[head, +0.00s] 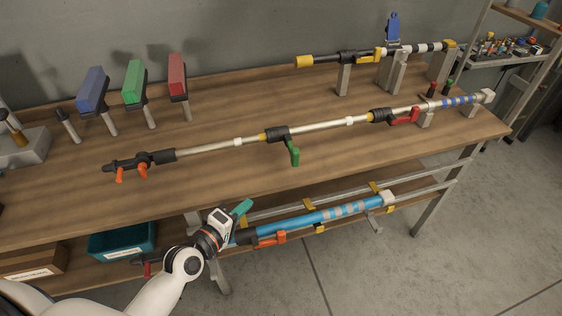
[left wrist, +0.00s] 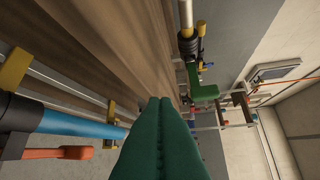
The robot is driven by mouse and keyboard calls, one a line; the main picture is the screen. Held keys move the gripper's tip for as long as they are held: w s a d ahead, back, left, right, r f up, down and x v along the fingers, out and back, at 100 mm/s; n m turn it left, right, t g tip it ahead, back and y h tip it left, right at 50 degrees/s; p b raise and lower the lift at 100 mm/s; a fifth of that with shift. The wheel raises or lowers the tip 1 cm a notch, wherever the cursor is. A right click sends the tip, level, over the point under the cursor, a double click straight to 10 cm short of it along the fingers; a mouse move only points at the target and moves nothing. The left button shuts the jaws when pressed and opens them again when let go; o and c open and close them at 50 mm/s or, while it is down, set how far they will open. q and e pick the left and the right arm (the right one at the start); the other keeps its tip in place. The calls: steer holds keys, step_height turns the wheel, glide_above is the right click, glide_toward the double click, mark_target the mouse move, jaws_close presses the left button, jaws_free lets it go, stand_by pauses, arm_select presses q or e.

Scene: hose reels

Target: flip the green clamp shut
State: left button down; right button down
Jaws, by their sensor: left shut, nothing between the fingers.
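The green clamp lever (head: 294,154) sticks out and down toward the table's front from a black collar (head: 277,133) on the long silver pole. In the left wrist view the green lever (left wrist: 204,93) stands out from the dark collar (left wrist: 189,44), beyond and right of my fingertips. My left gripper (head: 244,206) has green fingers, pressed together and empty. It is in front of the table edge, below and left of the lever, apart from it. Its closed fingers fill the lower middle of the left wrist view (left wrist: 160,103). My right gripper is not in view.
A red lever (head: 404,117) sits farther right on the same pole, and orange handles (head: 130,174) at its left end. A blue pole (head: 325,216) lies on the rack below the table edge, close to my gripper. The wooden tabletop (head: 230,180) is clear before the pole.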

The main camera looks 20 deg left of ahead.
arm_select(q)
step_height(320, 180, up, 7)
steer(key=n+t, duration=0.2)
steer(key=shift+w+h, duration=0.15)
steer(key=shift+h, duration=0.15)
steer(key=shift+a, duration=0.1)
steer(key=p, duration=0.2)
glide_toward(292, 148)
steer(key=w+a, duration=0.2)
steer(key=w, duration=0.1)
steer(key=shift+w+d+f+p, duration=0.25)
steer(key=shift+w+d+p, duration=0.1)
steer(key=shift+w+d, duration=0.4)
steer(key=shift+w+d+f+p, duration=0.3)
steer(key=shift+w+d, duration=0.25)
steer(key=shift+d, duration=0.3)
steer(key=shift+d+r, duration=0.1)
steer(key=shift+d, duration=0.1)
